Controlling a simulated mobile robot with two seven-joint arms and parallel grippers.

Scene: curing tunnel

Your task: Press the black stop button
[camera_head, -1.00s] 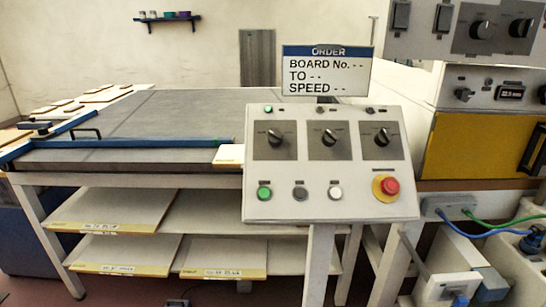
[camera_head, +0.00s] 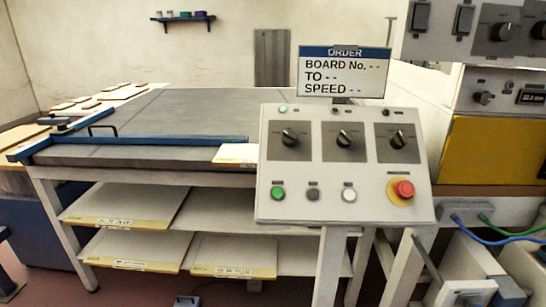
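The control panel (camera_head: 380,205) stands on a post right of centre in the head view. Its lower row holds a green button (camera_head: 278,193), a dark grey or black button (camera_head: 313,194), a white button (camera_head: 349,195) and a large red mushroom button (camera_head: 404,189) on a yellow base. The dark button is the only black-looking one in that row; its label is too small to read. Three dark rotary knobs, such as the middle knob (camera_head: 344,137), sit above. Neither of my grippers is in view.
A sign (camera_head: 343,73) reading "ORDER, BOARD No., TO, SPEED" stands behind the panel. A grey conveyor table (camera_head: 180,118) with a blue rail (camera_head: 140,138) lies to the left, with shelves of boards below. A yellow-fronted machine (camera_head: 490,150) and cables are at right.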

